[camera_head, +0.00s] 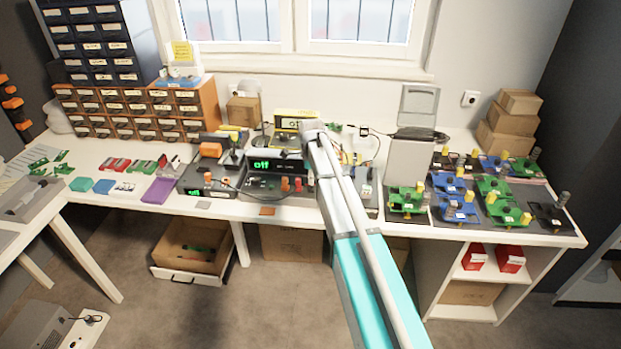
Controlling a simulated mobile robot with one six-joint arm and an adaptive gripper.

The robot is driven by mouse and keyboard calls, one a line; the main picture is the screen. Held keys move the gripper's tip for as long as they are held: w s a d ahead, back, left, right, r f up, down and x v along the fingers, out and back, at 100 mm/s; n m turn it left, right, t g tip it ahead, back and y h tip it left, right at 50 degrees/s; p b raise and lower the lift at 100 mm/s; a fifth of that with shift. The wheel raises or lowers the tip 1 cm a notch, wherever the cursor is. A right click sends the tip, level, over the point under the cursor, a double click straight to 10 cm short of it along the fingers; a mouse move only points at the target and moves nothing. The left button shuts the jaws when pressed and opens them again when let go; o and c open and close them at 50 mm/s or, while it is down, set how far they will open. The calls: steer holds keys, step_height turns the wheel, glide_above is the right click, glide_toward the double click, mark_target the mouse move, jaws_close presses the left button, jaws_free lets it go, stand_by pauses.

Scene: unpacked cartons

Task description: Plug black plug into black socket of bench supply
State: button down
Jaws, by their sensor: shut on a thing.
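A dark bench unit (258,184) with a lit green display (262,163) reading "off" stands in the middle of the white bench and looks like the bench supply. Orange and red parts (285,184) show on its front; I cannot make out a black socket. My arm (355,225) reaches up from the lower right and covers the right part of this area. My gripper is hidden behind the arm or too small to tell apart. I cannot make out the black plug; a thin dark cable (228,184) runs in front of the unit.
A second dark device (196,186) with a green display stands left of the unit. Boards (460,212) cover the bench's right side. Drawer cabinets (130,108) stand at the back left. A grey case (408,160) is right of my arm. An open drawer (190,262) sits below.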

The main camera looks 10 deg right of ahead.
steer(key=shift+f+b, duration=0.75)
stand_by(1.8)
steer(key=c, duration=0.5)
jaws_free()
